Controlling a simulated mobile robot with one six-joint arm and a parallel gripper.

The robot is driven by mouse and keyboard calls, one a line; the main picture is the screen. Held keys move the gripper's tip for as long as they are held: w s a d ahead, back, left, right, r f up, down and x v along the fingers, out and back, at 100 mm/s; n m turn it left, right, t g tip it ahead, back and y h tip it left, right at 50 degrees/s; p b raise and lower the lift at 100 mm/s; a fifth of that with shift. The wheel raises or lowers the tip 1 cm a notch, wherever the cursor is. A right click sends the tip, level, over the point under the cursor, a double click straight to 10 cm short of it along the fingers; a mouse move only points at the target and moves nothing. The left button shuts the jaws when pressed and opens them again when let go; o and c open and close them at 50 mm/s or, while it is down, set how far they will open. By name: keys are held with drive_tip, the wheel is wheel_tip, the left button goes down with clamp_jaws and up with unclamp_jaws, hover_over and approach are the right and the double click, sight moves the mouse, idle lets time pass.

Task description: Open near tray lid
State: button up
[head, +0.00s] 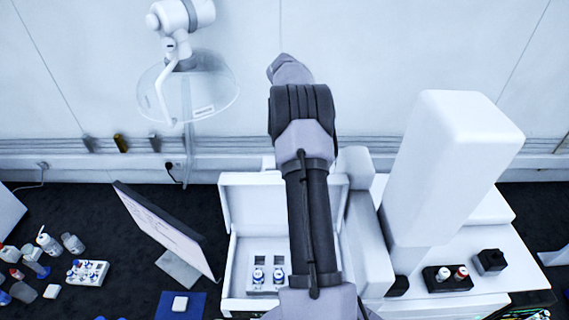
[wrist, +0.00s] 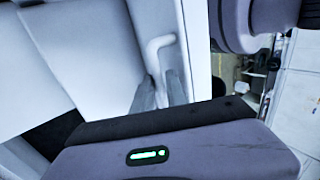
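In the head view a white box-shaped tray (head: 228,272) stands low in the middle. Its white lid (head: 255,205) is raised and stands about upright at the back. Vials with blue and white labels (head: 259,276) sit in a rack inside. My arm crosses in front of the tray's right part, and my gripper is hidden there. In the wrist view a white curved handle (wrist: 155,48) sticks out from a white panel. My gripper (wrist: 160,78) has its two grey fingers apart by the handle's lower end. I cannot tell whether they press on it.
A tilted monitor (head: 165,230) stands left of the tray. A tall white instrument (head: 450,165) stands at the right, with a black vial holder (head: 447,279) on the bench. A blue mat (head: 190,305) lies in front. Several bottles and a white vial rack (head: 88,272) are at the left.

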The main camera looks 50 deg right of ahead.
drive_tip(key=shift+o, duration=1.1)
drive_tip(key=r, duration=0.2)
drive_tip(key=r+b, duration=0.1)
drive_tip(key=shift+s+a+r, duration=0.15)
drive_tip(key=shift+s+a, duration=0.05)
drive_tip(key=shift+s, duration=0.05)
drive_tip(key=s+a+r+b, duration=0.1)
drive_tip(key=s+a+b, duration=0.4)
drive_tip(key=s+a, duration=0.5)
drive_tip(key=shift+s+a+r, duration=0.35)
drive_tip(key=shift+s, duration=0.15)
